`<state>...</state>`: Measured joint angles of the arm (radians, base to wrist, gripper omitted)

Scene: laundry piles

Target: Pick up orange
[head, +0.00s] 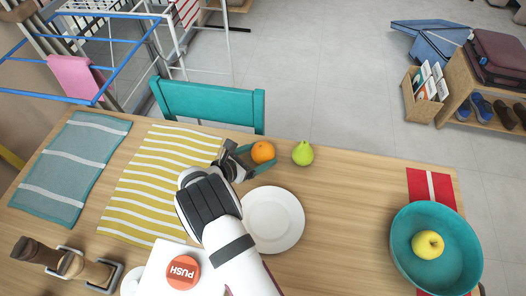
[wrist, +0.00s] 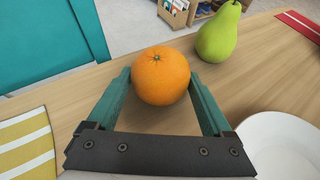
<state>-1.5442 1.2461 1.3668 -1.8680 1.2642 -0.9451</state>
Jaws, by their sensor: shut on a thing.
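The orange (head: 263,152) is at the far edge of the wooden table, between the chair back and the green pear. In the wrist view the orange (wrist: 160,76) sits between the tips of my gripper (wrist: 160,88), with a green finger at each side. My gripper (head: 256,163) is shut on the orange. The orange's lower part is partly hidden by the fingers in the head view. I cannot tell whether it is clear of the table.
A green pear (head: 302,153) stands just right of the orange. A white plate (head: 272,220) lies nearer. A teal chair (head: 208,103) is behind the table edge. A teal bowl (head: 408,272) with a yellow apple (head: 428,244) is at the right.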

